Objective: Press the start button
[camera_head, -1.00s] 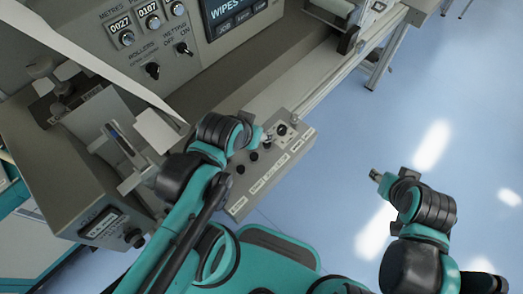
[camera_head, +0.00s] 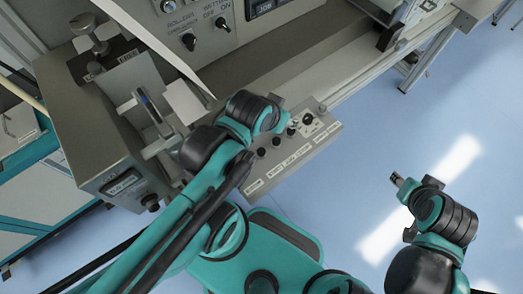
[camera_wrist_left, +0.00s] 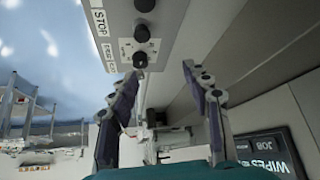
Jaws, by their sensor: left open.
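The grey control box (camera_head: 318,143) has a row of black knobs or buttons and white labels on its front edge. In the left wrist view the box (camera_wrist_left: 107,15) shows a label reading STOP and several black buttons, the nearest being a black button (camera_wrist_left: 140,60). I cannot tell which is the start button. My left gripper (camera_head: 284,117) is at the back edge of the box. In its wrist view the left gripper (camera_wrist_left: 148,84) is open and empty, its fingers spread below the nearest button, apart from it. My right gripper (camera_head: 398,180) hangs over the floor, away from the box; its jaw state is unclear.
The machine panel (camera_head: 190,18) with knobs and a display (camera_head: 268,6) stands behind. Web material (camera_head: 160,45) crosses at the left above a grey unit (camera_head: 90,145). A long rail (camera_head: 375,65) runs to the upper right. Blue floor (camera_head: 390,125) is clear on the right.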

